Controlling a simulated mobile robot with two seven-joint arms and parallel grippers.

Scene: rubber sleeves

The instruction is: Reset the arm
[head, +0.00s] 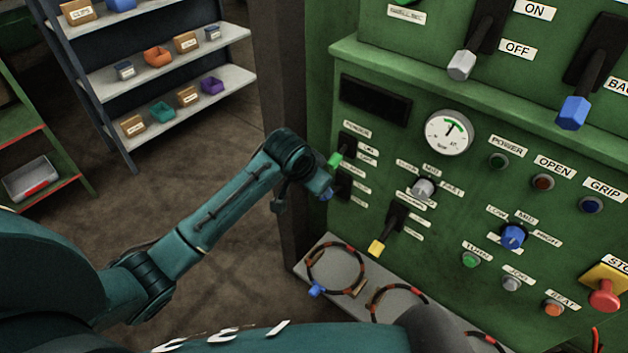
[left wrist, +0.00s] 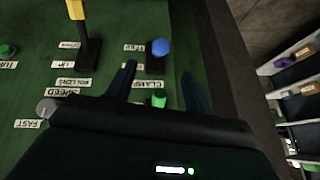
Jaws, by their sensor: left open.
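My left arm reaches in from the left in the head view, and its gripper (head: 302,194) is at the left side of the green control panel (head: 385,150). In the left wrist view the left gripper (left wrist: 158,70) is open, with its two dark fingers apart. A green-tipped lever (head: 335,160) is close by it; its green tip also shows between the fingers in the wrist view (left wrist: 158,101). A blue-tipped lever (head: 327,195) is partly hidden by the gripper; its tip shows in the wrist view (left wrist: 160,47). I cannot tell whether the fingers touch either lever. My right gripper is not in view.
A yellow-tipped lever (head: 376,247), dials and buttons crowd the panel. Below it, a grey ledge (head: 308,270) holds several dark rings (head: 333,246). Grey shelves (head: 100,85) with small bins stand at the back left. The brown floor between is clear.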

